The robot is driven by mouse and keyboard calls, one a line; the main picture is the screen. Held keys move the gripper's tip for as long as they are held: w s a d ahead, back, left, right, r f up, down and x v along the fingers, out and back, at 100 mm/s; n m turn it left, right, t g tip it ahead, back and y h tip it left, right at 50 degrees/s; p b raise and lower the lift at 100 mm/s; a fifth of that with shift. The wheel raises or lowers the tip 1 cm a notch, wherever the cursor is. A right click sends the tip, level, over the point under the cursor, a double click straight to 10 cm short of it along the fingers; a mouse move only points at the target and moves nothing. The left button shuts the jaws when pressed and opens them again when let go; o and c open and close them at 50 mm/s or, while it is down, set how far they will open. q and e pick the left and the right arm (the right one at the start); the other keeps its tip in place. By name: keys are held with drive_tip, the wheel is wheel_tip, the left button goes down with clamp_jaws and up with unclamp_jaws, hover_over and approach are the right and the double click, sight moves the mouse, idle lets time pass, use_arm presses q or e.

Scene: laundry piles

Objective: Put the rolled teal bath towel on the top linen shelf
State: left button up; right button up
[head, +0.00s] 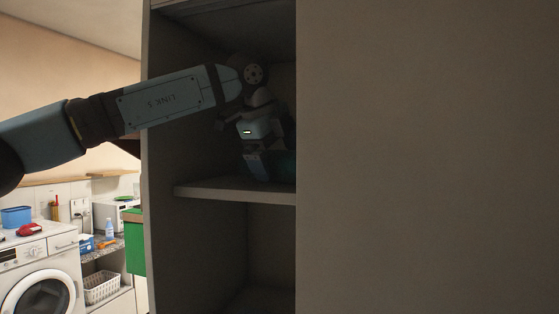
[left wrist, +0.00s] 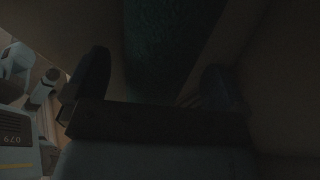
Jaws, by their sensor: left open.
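The teal towel (head: 284,166) lies on a grey shelf board (head: 215,190) inside the tall cabinet, dark and partly hidden behind my left gripper (head: 258,166) in the head view. In the left wrist view the towel (left wrist: 170,35) shows as a dark teal textured roll running between the two spread fingers of my left gripper (left wrist: 156,65). The gripper is open, with its fingers to either side of the towel. The picture is too dark to tell whether they touch it. My right gripper is in neither view.
The cabinet's left side wall (head: 160,240) stands close under my left arm, and a broad grey panel (head: 430,160) fills the right. Another compartment lies below the shelf board. A washing machine (head: 40,275), a green bin (head: 135,245) and a white basket (head: 101,287) are at left.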

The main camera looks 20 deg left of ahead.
sight(276, 152)
use_arm(q)
drive_tip(key=b+v, duration=0.1)
drive_tip(key=v, duration=0.4)
drive_tip(key=shift+s+r+b, duration=0.2)
drive_tip(key=shift+s+b, duration=0.1)
drive_tip(key=shift+s+a+r, duration=0.15)
drive_tip(key=shift+r, duration=0.35)
